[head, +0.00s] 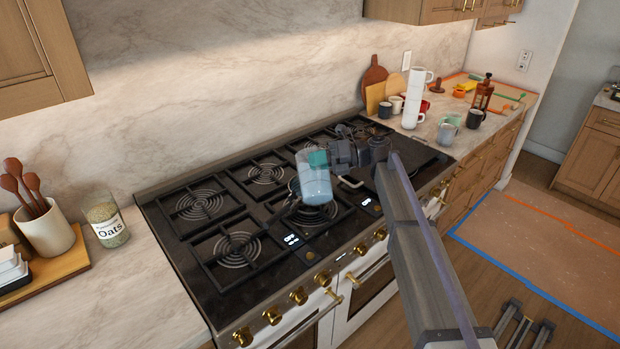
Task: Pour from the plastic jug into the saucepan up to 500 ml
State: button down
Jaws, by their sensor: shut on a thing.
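The plastic jug (314,183) is clear, with a pale blue tint in its lower part. It hangs over the front middle of the stove and looks slightly tilted. My gripper (318,158) is shut on the jug at its upper right side, with a teal patch showing there. I cannot make out the saucepan clearly. A pale curved bar (351,182) shows just right of the jug, and I cannot tell whether it is a pan handle. The jug and my arm hide part of the stove behind them. No level marks or pouring stream can be read.
The black stove top (190,262) has several burners with raised grates. An oats jar (105,222) and a utensil crock (45,226) stand on the left counter. On the right counter are stacked white cups (413,100), mugs (446,132), cutting boards (375,92) and an amber bottle (484,93).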

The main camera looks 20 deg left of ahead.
dwell(0.4)
jog(key=shift+w+a+m, duration=0.2)
jog(key=shift+w+m, duration=0.05)
jog(key=shift+m, duration=0.05)
jog(key=shift+w+a+g, duration=0.1)
jog(key=shift+w+g, duration=0.1)
jog(key=shift+g, duration=0.1)
dwell(0.7)
jog(key=shift+w+a+f+m, duration=0.15)
jog(key=shift+w+m, duration=0.1)
jog(key=shift+m, duration=0.25)
jog(key=shift+w+a+h, duration=0.2)
jog(key=shift+w+h, duration=0.05)
jog(key=shift+h, duration=0.05)
